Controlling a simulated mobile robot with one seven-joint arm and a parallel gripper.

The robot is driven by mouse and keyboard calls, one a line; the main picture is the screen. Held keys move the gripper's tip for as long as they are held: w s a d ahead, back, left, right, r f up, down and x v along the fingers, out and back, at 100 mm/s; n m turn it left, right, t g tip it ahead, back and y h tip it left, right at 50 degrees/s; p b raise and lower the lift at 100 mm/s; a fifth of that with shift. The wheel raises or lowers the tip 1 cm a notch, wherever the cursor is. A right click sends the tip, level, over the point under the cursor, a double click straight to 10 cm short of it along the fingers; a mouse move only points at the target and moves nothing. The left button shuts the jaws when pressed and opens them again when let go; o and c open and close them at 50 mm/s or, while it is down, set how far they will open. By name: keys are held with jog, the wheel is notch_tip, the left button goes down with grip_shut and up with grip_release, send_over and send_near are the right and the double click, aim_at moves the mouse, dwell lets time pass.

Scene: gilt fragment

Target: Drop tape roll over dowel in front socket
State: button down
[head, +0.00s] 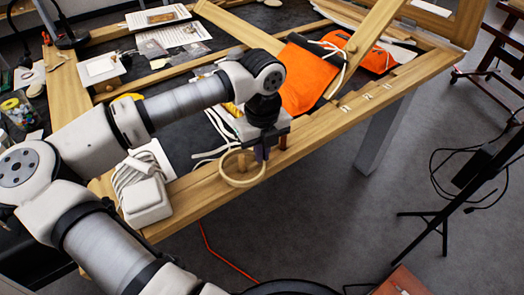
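The tape roll (243,182) is a thin cream ring in the head view, at the near edge of the wooden frame (200,200). My gripper (262,157) points down, with its dark fingers at the ring's right side; they appear shut on its rim. A short brown upright peg (283,140), perhaps a dowel, stands just right of my gripper. Another short upright piece (241,161) shows through or behind the ring; I cannot tell whether the ring is around it. The front socket cannot be made out; my gripper covers part of this edge.
A white power adapter (147,201) with a coiled cable sits left of the ring on the frame. Orange bags (311,78) lie beyond my gripper, with pale cords nearby. A slanted wooden beam (365,45) rises behind. Open floor (330,210) lies to the right.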

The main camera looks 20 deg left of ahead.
jog(key=shift+f, duration=0.25)
jog(key=shift+r, duration=0.1)
jog(key=c, duration=1.6)
grip_release()
jog(key=shift+r+p, duration=0.5)
jog(key=shift+p, duration=0.05)
notch_tip(320, 180, up, 12)
jog(key=shift+r+b, duration=0.1)
jog(key=shift+b, duration=0.7)
